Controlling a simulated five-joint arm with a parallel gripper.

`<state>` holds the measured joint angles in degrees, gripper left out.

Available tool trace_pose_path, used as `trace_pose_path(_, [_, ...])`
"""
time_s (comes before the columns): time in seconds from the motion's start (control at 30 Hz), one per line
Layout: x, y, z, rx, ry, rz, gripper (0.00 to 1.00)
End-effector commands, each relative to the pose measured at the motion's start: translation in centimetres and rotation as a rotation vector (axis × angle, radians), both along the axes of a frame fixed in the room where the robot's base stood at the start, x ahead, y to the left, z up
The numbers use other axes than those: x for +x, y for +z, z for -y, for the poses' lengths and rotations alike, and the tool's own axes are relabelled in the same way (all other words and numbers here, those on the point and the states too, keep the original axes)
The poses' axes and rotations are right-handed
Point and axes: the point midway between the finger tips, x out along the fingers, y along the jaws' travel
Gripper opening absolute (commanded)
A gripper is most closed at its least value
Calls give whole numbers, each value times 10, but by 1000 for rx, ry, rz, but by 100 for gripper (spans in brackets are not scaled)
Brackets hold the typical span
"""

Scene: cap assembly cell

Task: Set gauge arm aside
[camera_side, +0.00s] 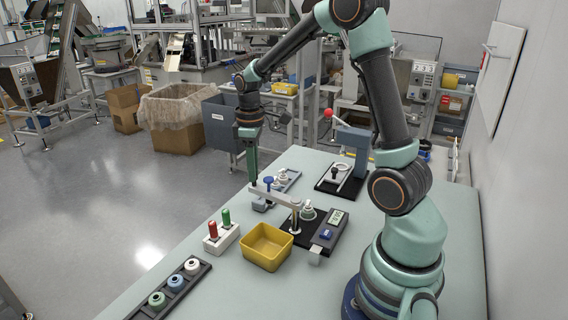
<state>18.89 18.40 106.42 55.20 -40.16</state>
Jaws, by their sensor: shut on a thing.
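The gauge arm (276,195) is a pale flat bar. It reaches left from a metal post (295,218) on the black gauge base (285,240). My gripper (253,183) comes down from above at the bar's far left end and is shut on it. The fingertips are small here, and the exact grip is hard to make out. A grey gauge unit (329,232) with a lit display stands at the right of the base. A greenish-white capped part (307,211) sits on the base behind the post.
A yellow bin (266,247) stands just in front of the base. A white block with red and green plungers (221,238) is left of it. A cap rack (175,287) lies front left. A blue-grey tray (285,181) and a red-knobbed press (346,165) stand behind.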

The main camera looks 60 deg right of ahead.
Motion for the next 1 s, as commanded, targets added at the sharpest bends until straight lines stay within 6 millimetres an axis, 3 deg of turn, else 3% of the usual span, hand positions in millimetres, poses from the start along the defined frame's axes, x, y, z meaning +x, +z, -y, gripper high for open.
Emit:
trace_pose_path(0.73, [1,2,-13,0,97,0,0])
trace_pose_path(0.77, [0,2,-13,0,97,0,30])
trace_pose_path(0.83, [1,2,-13,0,97,1,57])
trace_pose_path(1.0, [0,1,-12,0,94,0,57])
